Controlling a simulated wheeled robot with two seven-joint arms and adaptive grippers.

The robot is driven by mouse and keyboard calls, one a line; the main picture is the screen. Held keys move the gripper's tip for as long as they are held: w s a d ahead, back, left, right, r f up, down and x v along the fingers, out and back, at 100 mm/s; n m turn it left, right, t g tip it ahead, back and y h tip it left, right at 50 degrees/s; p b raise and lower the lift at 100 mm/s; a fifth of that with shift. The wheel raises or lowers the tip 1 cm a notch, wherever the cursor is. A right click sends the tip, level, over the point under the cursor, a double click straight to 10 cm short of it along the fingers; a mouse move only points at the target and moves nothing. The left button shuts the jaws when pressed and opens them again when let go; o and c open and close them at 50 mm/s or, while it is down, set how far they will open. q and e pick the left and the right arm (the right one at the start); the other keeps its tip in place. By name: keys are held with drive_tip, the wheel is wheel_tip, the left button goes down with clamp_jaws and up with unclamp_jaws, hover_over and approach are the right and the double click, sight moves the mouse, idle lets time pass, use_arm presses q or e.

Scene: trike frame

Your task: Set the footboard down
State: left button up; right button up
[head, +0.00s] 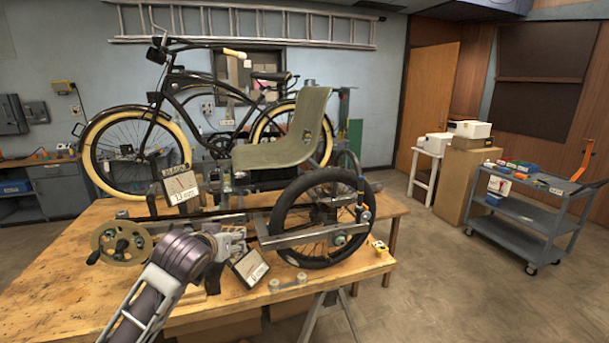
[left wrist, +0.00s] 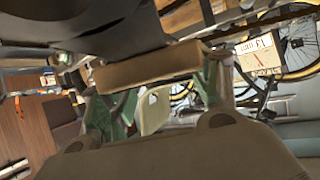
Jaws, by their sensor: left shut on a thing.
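My left gripper (head: 234,240) reaches over the wooden workbench (head: 70,270), close to the front of the trike frame (head: 235,218). It is shut on the footboard. In the left wrist view the footboard (left wrist: 150,68) shows as a tan-brown board with a flat edge, lying across the fingertips. In the head view my gripper and arm hide most of it, and I cannot tell whether it touches the frame or the bench. The trike frame carries a grey-green seat (head: 290,138) and a black-tyred wheel (head: 283,222). My right gripper is not in view.
A pedal crank disc (head: 120,243) is left of my arm. A tilted card (head: 250,268) stands just right of the gripper, and another card (head: 181,190) behind it. Small rollers (head: 287,282) lie near the front edge. The bench's front left is clear.

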use_arm(q)
drive_tip(key=s+f, duration=0.4)
drive_tip(key=f, duration=0.6)
drive_tip(key=s+a+f, duration=0.1)
drive_tip(key=s+f, duration=0.4)
drive_tip(key=f, duration=0.5)
drive_tip(key=shift+f, duration=0.15)
drive_tip(key=shift+a, duration=0.1)
drive_tip(key=s+f, duration=0.4)
drive_tip(key=f, duration=0.2)
drive_tip(key=shift+s, duration=0.3)
idle(0.9)
drive_tip(key=shift+w, duration=0.15)
idle(0.5)
